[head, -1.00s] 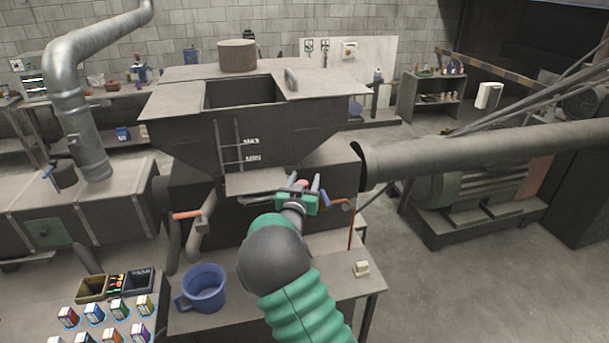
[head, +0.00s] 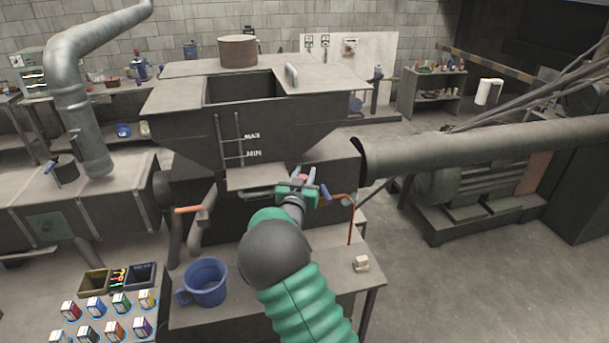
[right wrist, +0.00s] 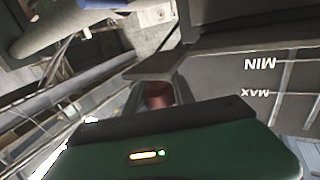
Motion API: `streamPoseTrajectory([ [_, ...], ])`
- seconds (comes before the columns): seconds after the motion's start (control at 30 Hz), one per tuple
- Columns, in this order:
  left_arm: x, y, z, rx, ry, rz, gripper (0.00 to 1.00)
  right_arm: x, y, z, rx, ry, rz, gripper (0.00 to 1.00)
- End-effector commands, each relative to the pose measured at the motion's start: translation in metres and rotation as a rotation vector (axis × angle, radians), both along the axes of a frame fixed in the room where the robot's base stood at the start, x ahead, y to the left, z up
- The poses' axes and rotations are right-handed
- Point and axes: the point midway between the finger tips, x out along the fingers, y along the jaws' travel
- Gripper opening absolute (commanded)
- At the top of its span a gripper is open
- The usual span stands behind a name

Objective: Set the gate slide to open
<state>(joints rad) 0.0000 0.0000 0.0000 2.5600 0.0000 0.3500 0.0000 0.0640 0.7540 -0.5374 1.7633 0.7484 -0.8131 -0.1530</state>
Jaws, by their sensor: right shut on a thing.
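The dark hopper (head: 290,128) stands at the centre with MAX and MIN marks on its front. A flat grey plate, which looks like the gate slide (head: 252,178), sticks out under the hopper's mouth. A red grip (head: 303,177) sits at its right side; how it joins the plate is hidden. My right gripper (head: 308,181) is shut on the red grip, its fingers either side of it. In the right wrist view the red grip (right wrist: 158,95) shows just beyond the green gripper body, below the plate's edge (right wrist: 160,66). My left gripper is out of view.
An orange-handled lever (head: 188,209) is left of the plate. A blue-handled valve with an orange pipe (head: 340,198) is close right of my gripper. A blue mug (head: 205,283) and a small cream block (head: 361,264) are on the bench. A wide pipe (head: 480,152) spans the right.

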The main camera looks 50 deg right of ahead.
Motion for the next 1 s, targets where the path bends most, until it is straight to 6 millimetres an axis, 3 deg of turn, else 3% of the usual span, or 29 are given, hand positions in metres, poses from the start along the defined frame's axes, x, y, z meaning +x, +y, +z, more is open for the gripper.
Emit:
streamPoseTrajectory([
  [0.9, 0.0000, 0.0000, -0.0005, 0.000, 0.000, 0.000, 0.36, -0.0009, 0.0003, -0.0034, 0.004, 0.005, -0.001, 0.00],
  [1.0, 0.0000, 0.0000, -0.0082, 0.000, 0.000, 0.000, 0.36, -0.0051, 0.0034, -0.0061, 0.005, 0.004, -0.001, 0.00],
])
